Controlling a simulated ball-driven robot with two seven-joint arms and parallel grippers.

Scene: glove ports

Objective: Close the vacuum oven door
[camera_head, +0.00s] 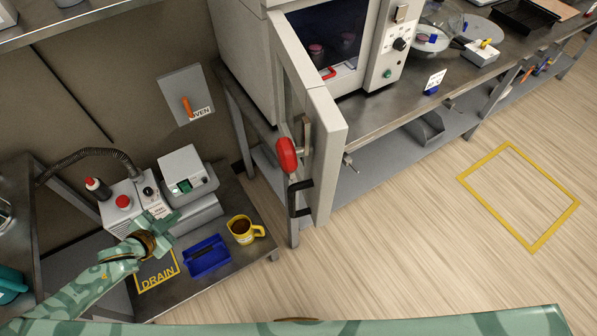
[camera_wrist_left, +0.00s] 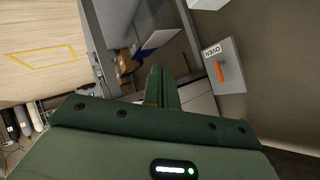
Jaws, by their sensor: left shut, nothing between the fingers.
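The vacuum oven (camera_head: 262,50) stands on the metal bench at the top of the head view. Its door (camera_head: 325,150) is open and swung out toward me, past the bench front. The door carries a red knob (camera_head: 287,155) and a black handle (camera_head: 299,198). Inside the oven are a few dark containers with pinkish tops. My left gripper (camera_head: 165,224) is shut and empty, left of and apart from the door, over the low pump bench. Its closed fingers (camera_wrist_left: 163,88) show in the left wrist view. My right gripper is out of view.
A blue tray (camera_head: 208,258), a yellow mug (camera_head: 242,230) and a pump (camera_head: 130,205) are near my left gripper. The OVEN wall box with orange lever (camera_head: 187,106) is left of the oven. The wooden floor right of the door is clear, with a yellow outline (camera_head: 545,237).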

